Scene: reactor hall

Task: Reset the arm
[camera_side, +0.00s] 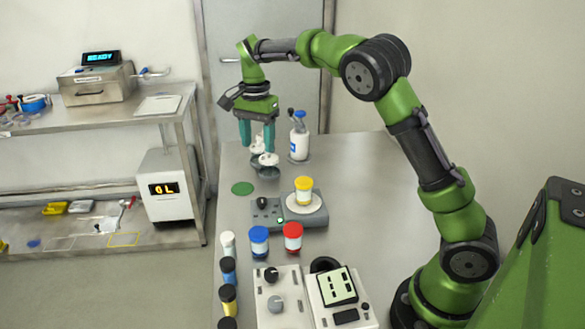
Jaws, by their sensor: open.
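My gripper (257,142) hangs from my green arm above the far left part of the steel table, with its teal fingers pointing down. The fingers are apart. Just below and between them is a small white-and-dark item (263,161) on the table; I cannot tell exactly what it is or whether the fingers touch it.
A white bottle (299,140) stands just right of my gripper. A yellow-capped jar (304,190) sits on a grey plate device. Blue-capped (259,241) and red-capped (292,237) jars, more vials and control boxes (338,295) stand nearer. The table's right side (375,180) is clear.

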